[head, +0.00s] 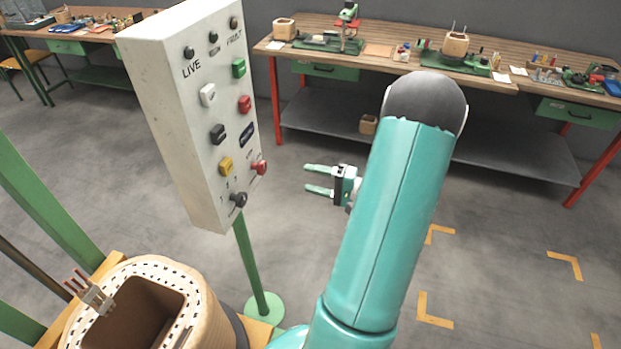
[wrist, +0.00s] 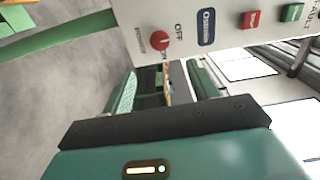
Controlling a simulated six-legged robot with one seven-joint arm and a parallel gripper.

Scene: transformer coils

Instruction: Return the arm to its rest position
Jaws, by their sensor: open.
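My gripper (head: 318,179) is in the middle of the head view, its two green fingers pointing left and spread apart with nothing between them. My teal arm rises from the bottom of the head view and bends at a dark grey joint. In the wrist view my gripper (wrist: 165,88) points at the lower part of a white control box (wrist: 215,25). The control box (head: 190,110) stands left of my gripper in the head view, on a green post, with several coloured buttons and knobs. The gripper appears apart from the box.
A wooden coil former (head: 205,290) with a slotted rim stands at the lower left. The green post (head: 248,265) has a round foot. A long workbench (head: 385,45) with tools and coils runs along the back. Grey floor with orange corner marks (head: 435,310) lies clear at right.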

